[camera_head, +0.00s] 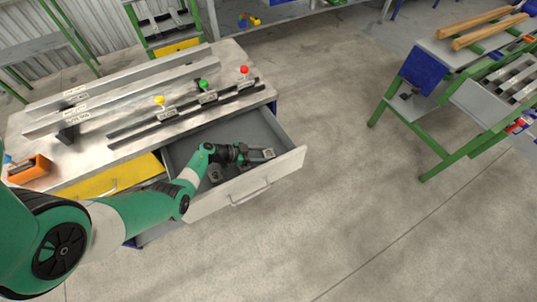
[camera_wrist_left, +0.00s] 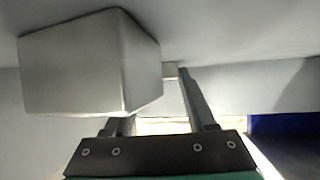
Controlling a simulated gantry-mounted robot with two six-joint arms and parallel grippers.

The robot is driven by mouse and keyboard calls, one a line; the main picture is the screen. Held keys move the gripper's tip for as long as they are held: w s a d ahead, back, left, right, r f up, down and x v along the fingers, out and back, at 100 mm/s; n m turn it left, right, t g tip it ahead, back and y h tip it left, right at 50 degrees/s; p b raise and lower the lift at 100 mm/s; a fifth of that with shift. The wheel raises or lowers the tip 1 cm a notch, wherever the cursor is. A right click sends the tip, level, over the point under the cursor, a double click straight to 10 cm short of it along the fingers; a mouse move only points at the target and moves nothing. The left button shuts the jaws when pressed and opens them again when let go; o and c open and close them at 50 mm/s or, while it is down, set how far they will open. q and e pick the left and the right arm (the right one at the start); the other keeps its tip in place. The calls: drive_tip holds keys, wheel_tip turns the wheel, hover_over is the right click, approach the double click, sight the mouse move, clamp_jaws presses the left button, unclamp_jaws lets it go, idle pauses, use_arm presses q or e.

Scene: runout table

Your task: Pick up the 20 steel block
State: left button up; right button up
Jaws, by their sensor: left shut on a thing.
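My left gripper (camera_head: 257,154) reaches into the open grey drawer (camera_head: 285,139) and is shut on a small steel block (camera_head: 268,153) at its fingertips. A marking shows on this block, but I cannot read it. Another steel block (camera_head: 215,175) lies in the drawer beside my left wrist. In the left wrist view, a large grey block (camera_wrist_left: 85,65) stands close at the left and hides most of one finger. A small pale piece (camera_wrist_left: 170,70) shows by the other fingertip of my left gripper (camera_wrist_left: 165,80). My right gripper is not in view.
The drawer's front (camera_head: 250,188) and side walls surround the gripper closely. Above it, the runout table (camera_head: 225,53) carries long metal bars and red, green and yellow knobs. An orange bin (camera_head: 30,170) stands at the left. Floor right of the drawer is clear.

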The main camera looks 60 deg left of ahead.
use_arm(q)
clamp_jaws()
drive_tip(key=shift+r, duration=0.1)
wheel_tip(320, 180, up, 10)
drive_tip(key=p, duration=0.8)
